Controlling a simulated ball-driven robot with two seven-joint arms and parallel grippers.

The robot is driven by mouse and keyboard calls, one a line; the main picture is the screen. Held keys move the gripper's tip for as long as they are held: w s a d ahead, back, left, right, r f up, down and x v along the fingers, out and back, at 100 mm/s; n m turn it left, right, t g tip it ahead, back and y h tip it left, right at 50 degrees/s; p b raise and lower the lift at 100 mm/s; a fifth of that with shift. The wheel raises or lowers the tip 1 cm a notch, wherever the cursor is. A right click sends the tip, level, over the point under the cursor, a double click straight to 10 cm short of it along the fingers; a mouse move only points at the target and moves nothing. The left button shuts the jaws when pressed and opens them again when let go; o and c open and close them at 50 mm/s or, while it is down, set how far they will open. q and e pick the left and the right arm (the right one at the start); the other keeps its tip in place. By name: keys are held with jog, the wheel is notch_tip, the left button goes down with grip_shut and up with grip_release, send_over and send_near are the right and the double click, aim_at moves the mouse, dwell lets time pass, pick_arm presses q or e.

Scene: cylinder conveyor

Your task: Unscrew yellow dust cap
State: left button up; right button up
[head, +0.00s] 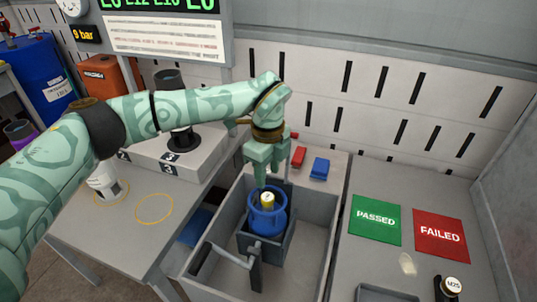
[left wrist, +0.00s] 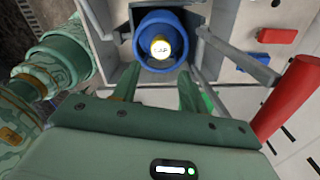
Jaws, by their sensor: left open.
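The yellow dust cap (head: 267,198) sits on top of the blue cylinder (head: 264,221), which stands upright in a dark square holder (head: 275,251) inside a grey bin. In the left wrist view the cap (left wrist: 160,48), with a white top marked CAP, sits inside the round blue collar (left wrist: 143,33). My left gripper (head: 263,182) is just above the cap, pointing down. Its two fingers (left wrist: 157,92) are apart with nothing between them, and the cap lies beyond their tips in the left wrist view. My right gripper is not in view.
The grey bin (head: 318,205) surrounds the holder, with a crank-like handle (head: 232,256) at its front. A red block (head: 298,157) and blue block (head: 320,168) lie behind. Green PASSED (head: 376,220) and red FAILED (head: 440,240) pads lie right. A white cup (head: 104,184) stands left.

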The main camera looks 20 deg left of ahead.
aim_at(268, 197)
pick_arm(q)
notch_tip(268, 197, down, 10)
jog(key=shift+r+b, duration=0.25)
jog(key=shift+b, duration=0.6)
